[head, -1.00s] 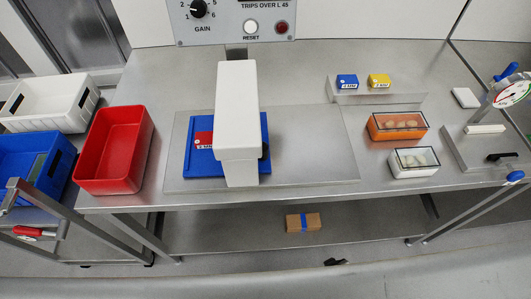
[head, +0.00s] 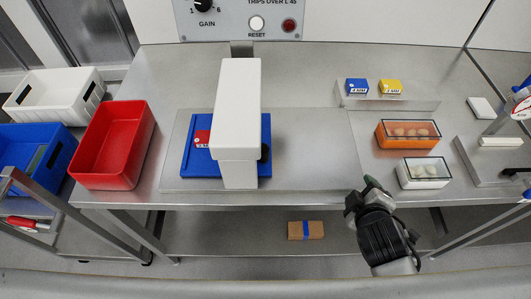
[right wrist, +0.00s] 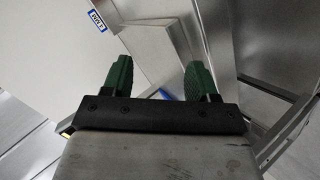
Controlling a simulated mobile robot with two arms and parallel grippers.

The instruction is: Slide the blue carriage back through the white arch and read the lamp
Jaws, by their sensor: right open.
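The blue carriage (head: 191,160) lies flat on a steel plate, partly under the white arch (head: 237,108). Its left part, with a red labelled block (head: 202,139), shows left of the arch; a strip shows on the right. The arch hides its middle. The round lamp (head: 289,25) on the grey panel looks dark red; I cannot tell whether it is lit. My right gripper (head: 369,188) is at the table's front edge, right of and apart from the carriage. In the right wrist view its green fingers (right wrist: 158,75) are apart with nothing gripped. My left gripper is not in view.
A red bin (head: 113,178) stands left of the plate. An orange box (head: 407,141) and a white box (head: 423,184) with clear lids stand right. Small blue (head: 356,86) and yellow (head: 390,87) blocks sit behind. The plate's right half (head: 315,150) is clear.

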